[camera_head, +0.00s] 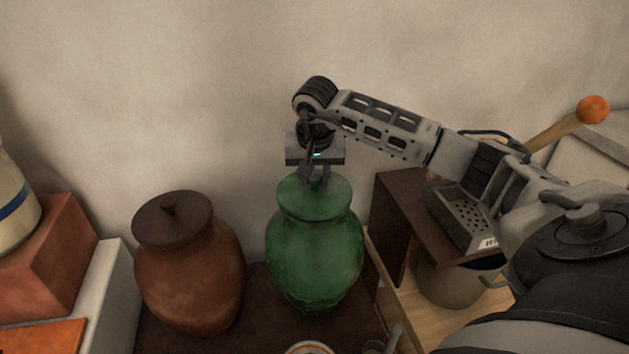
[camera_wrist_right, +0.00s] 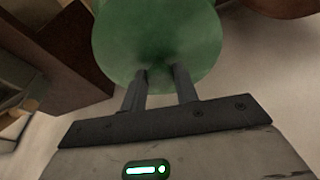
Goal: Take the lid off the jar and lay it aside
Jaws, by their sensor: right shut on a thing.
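A green jar (camera_head: 314,258) stands upright on a dark wooden surface in the middle of the head view. Its round green lid (camera_head: 314,199) sits at the jar's mouth; I cannot tell whether there is a gap beneath it. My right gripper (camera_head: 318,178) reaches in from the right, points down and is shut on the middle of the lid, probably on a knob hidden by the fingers. In the right wrist view the fingers (camera_wrist_right: 162,82) meet the green lid (camera_wrist_right: 158,38), which covers the jar below. My left gripper is not in view.
A brown lidded jar (camera_head: 190,270) stands close to the left of the green jar. A dark wooden box (camera_head: 397,215) and a metal grater (camera_head: 462,218) are to the right. A white-rimmed dish (camera_head: 309,348) shows at the front edge. A plain wall rises behind.

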